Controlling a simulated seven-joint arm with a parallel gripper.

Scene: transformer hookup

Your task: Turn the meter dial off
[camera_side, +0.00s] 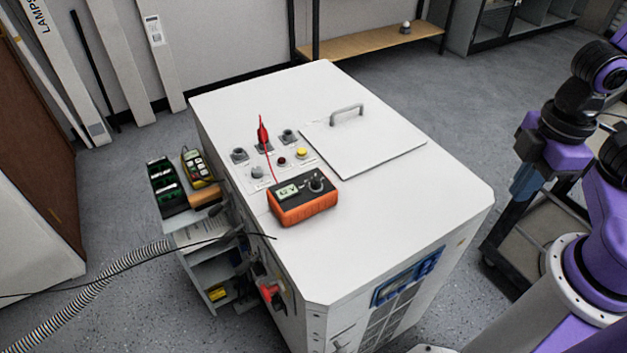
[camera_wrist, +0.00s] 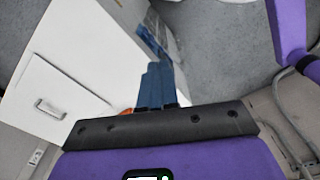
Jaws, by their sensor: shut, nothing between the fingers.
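The orange and black meter (camera_side: 303,206) lies on the white cabinet top in the side view. Its dial (camera_side: 316,185) is a dark round knob to the right of the lit display (camera_side: 287,193); its exact setting is too small to read. A red probe (camera_side: 263,133) with a thin red lead stands up behind the meter. My gripper (camera_side: 521,188) is off to the right of the cabinet, well apart from the meter. In the wrist view my gripper's blue fingers (camera_wrist: 155,85) are together and empty. Only an orange sliver (camera_wrist: 126,111) shows beside them there.
The white cabinet (camera_side: 400,220) has a raised lid panel with a grey handle (camera_side: 346,112). A panel with knobs and a yellow button (camera_side: 302,153) lies behind the meter. A side shelf (camera_side: 210,265) and a ribbed hose (camera_side: 110,280) are at left.

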